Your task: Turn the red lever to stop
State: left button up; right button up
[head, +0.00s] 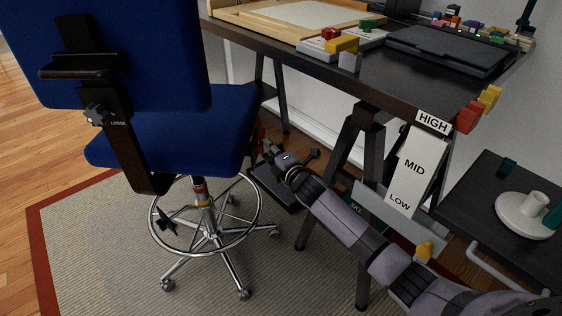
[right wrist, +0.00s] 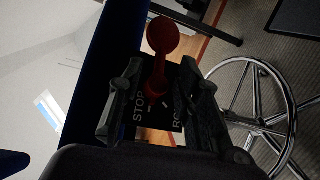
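The red lever (right wrist: 160,62) with a round knob shows in the right wrist view, rising from a dark plate (right wrist: 142,124). White lettering "STOP" is on the plate left of the lever's base. A second label beginning "RO" is on the right, partly hidden by a finger. My right gripper (right wrist: 162,98) is open, with one finger on each side of the lever; contact cannot be told. In the head view my right gripper (head: 276,152) is beside the blue chair's (head: 175,130) seat edge, and the lever is too small to make out clearly. My left gripper is not in view.
A black desk (head: 400,85) on trestle legs stands behind my right arm, with a HIGH/MID/LOW panel (head: 414,170) at its front. A small dark table (head: 475,195) is at right. The chair's chrome foot ring (head: 205,248) stands on a rug.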

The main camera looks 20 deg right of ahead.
jog(key=s+d+r, duration=0.1)
jog(key=s, duration=0.7)
jog(key=shift+s+r, duration=0.1)
